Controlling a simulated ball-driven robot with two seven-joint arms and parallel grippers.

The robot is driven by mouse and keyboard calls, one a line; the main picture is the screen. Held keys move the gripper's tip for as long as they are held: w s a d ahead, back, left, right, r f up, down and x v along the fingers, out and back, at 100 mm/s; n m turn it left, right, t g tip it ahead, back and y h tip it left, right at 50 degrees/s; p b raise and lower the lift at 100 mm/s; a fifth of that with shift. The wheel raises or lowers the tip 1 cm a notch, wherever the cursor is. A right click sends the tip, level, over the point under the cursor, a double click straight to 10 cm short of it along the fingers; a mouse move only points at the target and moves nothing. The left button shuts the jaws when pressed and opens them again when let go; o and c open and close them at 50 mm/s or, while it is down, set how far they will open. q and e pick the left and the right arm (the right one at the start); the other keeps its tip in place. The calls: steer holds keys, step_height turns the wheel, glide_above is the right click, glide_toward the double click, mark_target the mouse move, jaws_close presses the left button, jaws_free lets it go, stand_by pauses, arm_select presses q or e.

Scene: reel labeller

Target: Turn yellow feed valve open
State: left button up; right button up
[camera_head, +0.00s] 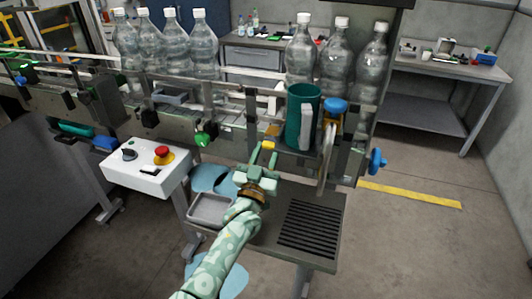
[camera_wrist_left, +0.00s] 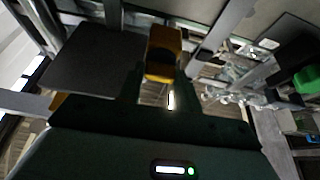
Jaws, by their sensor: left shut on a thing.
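The yellow feed valve (camera_head: 268,146) shows as a small yellow handle on the front of the bottling line, left of the dark green cylinder. My left gripper (camera_head: 264,154) reaches up to it from below, with its green fingers on either side of it. In the left wrist view the yellow handle (camera_wrist_left: 164,45) stands between the two fingertips (camera_wrist_left: 162,78), and the gripper is shut on it. The fingers hide part of the handle, and I cannot tell how far it is turned. My right gripper is not in view.
A dark green cylinder (camera_head: 303,115) and a blue knob (camera_head: 376,161) are to the right. A white control box (camera_head: 146,165) with a red button (camera_head: 162,152) stands left. A grated stand (camera_head: 310,226) is below. Several clear bottles (camera_head: 204,45) stand on the line.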

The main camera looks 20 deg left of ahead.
arm_select(q)
steer(key=shift+f, duration=0.1)
steer(key=o, duration=1)
steer(key=v, duration=0.7)
steer(key=shift+s, duration=0.25)
